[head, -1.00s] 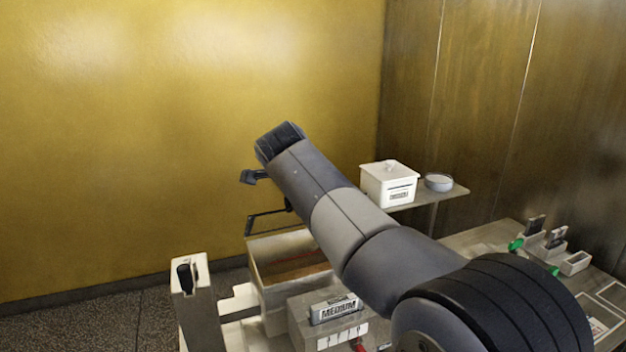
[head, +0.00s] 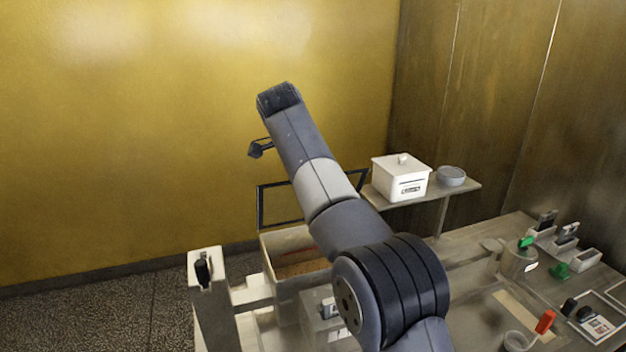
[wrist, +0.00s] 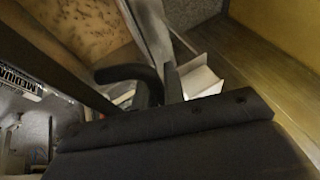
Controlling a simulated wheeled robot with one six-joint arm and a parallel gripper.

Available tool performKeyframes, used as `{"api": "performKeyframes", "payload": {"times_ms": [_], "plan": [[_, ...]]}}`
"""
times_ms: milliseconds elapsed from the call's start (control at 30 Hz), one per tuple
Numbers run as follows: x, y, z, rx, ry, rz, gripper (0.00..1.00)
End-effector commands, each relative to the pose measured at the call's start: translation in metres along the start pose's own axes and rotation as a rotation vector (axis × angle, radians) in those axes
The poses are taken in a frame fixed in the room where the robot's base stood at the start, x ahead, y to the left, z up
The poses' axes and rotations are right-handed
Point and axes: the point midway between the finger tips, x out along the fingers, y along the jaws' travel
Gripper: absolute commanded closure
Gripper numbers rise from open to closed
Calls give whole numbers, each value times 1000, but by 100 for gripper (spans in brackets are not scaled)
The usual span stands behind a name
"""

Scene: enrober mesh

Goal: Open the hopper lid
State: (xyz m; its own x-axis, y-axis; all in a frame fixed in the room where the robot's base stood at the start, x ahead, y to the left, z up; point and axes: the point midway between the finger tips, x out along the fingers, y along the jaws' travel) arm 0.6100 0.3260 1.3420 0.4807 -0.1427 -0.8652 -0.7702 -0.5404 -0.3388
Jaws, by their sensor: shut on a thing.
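The hopper (head: 300,285) is a pale, open-topped box behind my arm in the head view. Its lid (head: 261,208), a dark rectangular frame, stands raised at a steep tilt above the box; my arm covers its middle. In the wrist view, my gripper (wrist: 160,88) is shut on a dark curved handle (wrist: 122,72), which I take to be the lid's. Its exact contact is partly hidden. A long dark bar (wrist: 65,62), likely the lid's edge, runs diagonally there.
A shelf (head: 436,196) at the back right holds a white lidded box (head: 400,183) and a grey bowl (head: 451,176). A pale post (head: 205,262) with a black knob stands left of the hopper. Small items and a red piece (head: 545,321) lie at right. The floor at left is clear.

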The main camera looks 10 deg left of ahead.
Motion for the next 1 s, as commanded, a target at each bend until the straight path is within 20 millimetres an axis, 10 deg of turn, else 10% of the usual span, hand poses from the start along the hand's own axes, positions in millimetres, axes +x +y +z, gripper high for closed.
{"api": "performKeyframes", "payload": {"times_ms": [700,800,1000], "plan": [[0,-2,-1,-9,-4,24,100],[0,-2,-1,-9,-4,24,81],[0,-2,0,-10,-4,25,80]]}}
